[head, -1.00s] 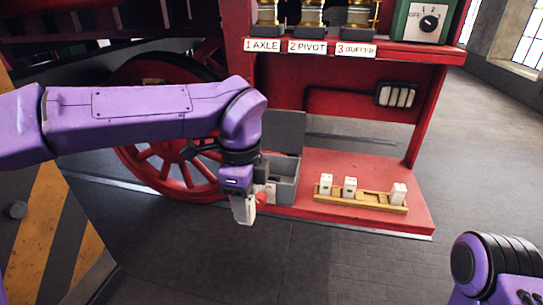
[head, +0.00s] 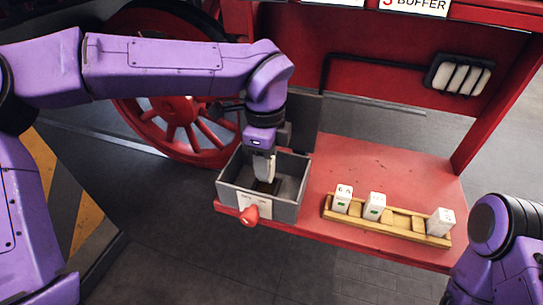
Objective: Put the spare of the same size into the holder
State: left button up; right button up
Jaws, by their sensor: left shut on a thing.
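A grey open box (head: 228,192) stands on the left end of the red shelf, with its lid up behind it. My left gripper (head: 264,180) points down into this box and is shut on a pale spare, mostly hidden by the fingers. A dark brownish holder (head: 270,187) shows in part at the box bottom, below the fingertips; I cannot tell whether the spare touches it. A wooden rack (head: 392,222) to the right holds white spares: the left one (head: 343,198), the middle one (head: 374,206) and the right one (head: 440,221). My right gripper is out of view.
The box walls stand close around my left gripper. The red shelf (head: 370,160) is clear behind the rack. A spoked red wheel (head: 175,130) stands behind my left arm.

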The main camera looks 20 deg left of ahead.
pick_arm(q)
jog(key=shift+f, duration=0.6)
jog(key=shift+s, duration=0.35)
jog(key=shift+w+f+b, duration=0.2)
jog(key=shift+f+b, duration=0.1)
jog(key=shift+f, duration=0.3)
jog(key=shift+f+b, duration=0.35)
jog(key=shift+f, duration=0.05)
jog(key=shift+s, duration=0.1)
jog(key=o, duration=1.1)
jog(key=shift+o, duration=0.2)
jog(key=shift+r, duration=0.15)
